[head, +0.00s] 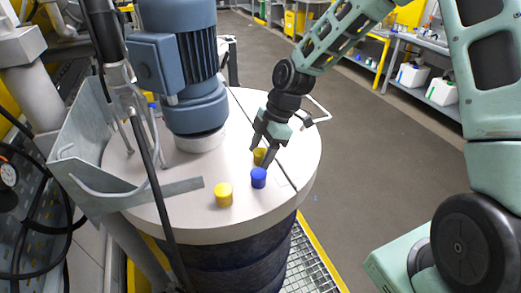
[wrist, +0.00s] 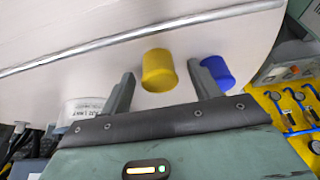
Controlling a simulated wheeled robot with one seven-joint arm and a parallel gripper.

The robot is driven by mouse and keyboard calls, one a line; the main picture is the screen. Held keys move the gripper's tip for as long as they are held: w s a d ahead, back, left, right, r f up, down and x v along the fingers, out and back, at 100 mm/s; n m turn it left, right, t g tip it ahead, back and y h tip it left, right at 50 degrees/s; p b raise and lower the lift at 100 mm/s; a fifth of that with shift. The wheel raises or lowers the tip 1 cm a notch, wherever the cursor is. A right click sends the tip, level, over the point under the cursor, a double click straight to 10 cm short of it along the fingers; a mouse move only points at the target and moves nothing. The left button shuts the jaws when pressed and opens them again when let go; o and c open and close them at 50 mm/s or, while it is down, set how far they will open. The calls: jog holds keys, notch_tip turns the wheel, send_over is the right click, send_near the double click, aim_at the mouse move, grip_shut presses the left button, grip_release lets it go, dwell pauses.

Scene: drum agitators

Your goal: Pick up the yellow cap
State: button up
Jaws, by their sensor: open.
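Two yellow caps stand on the round pale drum lid (head: 291,153). One yellow cap (head: 259,157) is at my gripper (head: 262,156), partly hidden by its fingers in the head view. The other yellow cap (head: 224,194) stands nearer the camera, to the left, clear of the gripper. A blue cap (head: 258,178) stands close to the fingers. In the wrist view my gripper is open, with a yellow cap (wrist: 158,70) between its fingers and a visible gap on either side. The blue cap (wrist: 217,73) is just outside the right finger there.
A large blue-grey motor (head: 180,60) rises from the lid, left of my gripper. A grey metal bracket (head: 80,150) and a dark hose are at the left. A thin bar crosses the lid. Yellow-edged grating (head: 305,262) lies below; floor at right is open.

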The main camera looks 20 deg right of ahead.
aim_at(261, 151)
jog(key=shift+a+f, duration=0.1)
jog(key=shift+f, duration=0.05)
jog(key=c, duration=1.1)
jog(key=shift+o, duration=0.2)
notch_tip(261, 151, up, 10)
jog(key=b, duration=0.3)
